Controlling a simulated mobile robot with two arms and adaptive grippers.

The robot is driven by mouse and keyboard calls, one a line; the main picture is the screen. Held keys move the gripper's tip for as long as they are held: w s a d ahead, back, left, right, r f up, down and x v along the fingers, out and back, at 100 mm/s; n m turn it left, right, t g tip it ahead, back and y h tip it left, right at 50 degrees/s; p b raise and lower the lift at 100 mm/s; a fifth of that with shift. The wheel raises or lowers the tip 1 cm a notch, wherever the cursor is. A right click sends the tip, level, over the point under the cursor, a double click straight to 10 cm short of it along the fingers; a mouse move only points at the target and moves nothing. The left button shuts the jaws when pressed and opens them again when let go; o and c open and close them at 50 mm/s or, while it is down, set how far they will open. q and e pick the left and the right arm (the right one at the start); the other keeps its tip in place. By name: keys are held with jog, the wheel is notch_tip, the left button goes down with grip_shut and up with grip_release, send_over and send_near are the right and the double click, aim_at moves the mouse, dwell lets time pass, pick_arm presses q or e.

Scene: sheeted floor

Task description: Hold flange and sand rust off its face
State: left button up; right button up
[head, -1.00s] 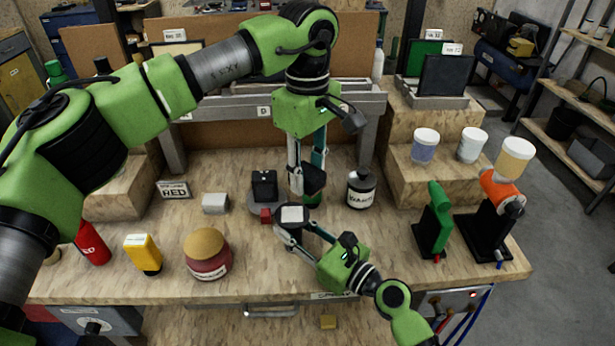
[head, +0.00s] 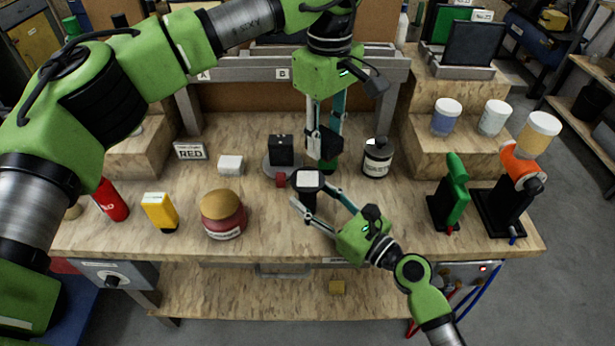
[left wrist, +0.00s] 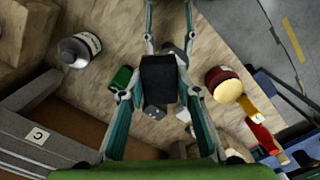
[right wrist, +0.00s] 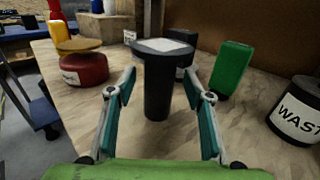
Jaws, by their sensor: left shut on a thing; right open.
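The likely flange (head: 309,190) is a dark disc on a black stem, with a pale square on its top face. It stands upright in the right wrist view (right wrist: 157,88). My right gripper (head: 316,203) is open, its fingers on either side of the stem, apparently not touching it. My left gripper (head: 322,145) is shut on a black block (left wrist: 158,78), held above the bench just behind the flange. No rust can be made out at this size.
A grey round base with a black box (head: 281,150) and a red piece stands left of the flange. A green block (right wrist: 231,68), a waste bottle (head: 377,158) and a red jar (head: 223,218) are nearby.

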jog(key=v, duration=1)
jog(key=shift+s+r, duration=0.1)
jog(key=shift+r, duration=0.05)
